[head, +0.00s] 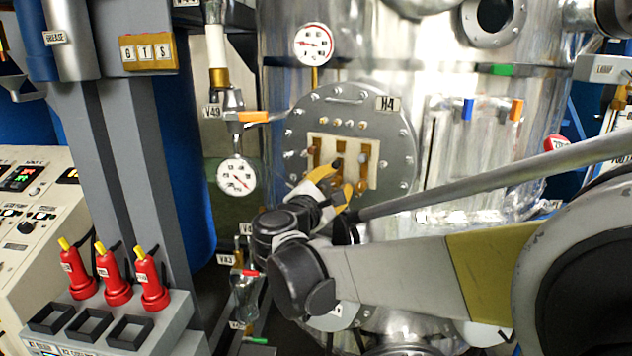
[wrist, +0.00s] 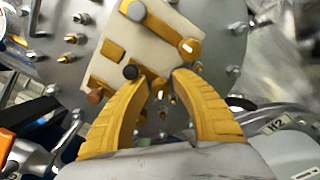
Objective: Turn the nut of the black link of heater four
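Heater four is the round grey flange (head: 400,150) with the H4 label (head: 387,103) on the silver vessel. Its cream panel (head: 372,181) carries brass links with different coloured nuts. The black nut (wrist: 130,72) shows in the wrist view by the left fingertip, and in the head view (head: 337,162) just above my fingers. A brown nut (wrist: 95,96) and a grey nut (wrist: 137,9) are on the other links. My gripper (wrist: 163,80) has its yellow fingers spread in front of the panel. A brass stud (wrist: 160,87) shows between the tips. I cannot tell whether they touch anything.
A gauge (head: 313,43) stands above the flange and another gauge (head: 237,175) hangs to its left, below an orange-handled valve (head: 250,117). Bolts ring the flange. An H2 label (wrist: 273,126) lies at the lower right of the wrist view.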

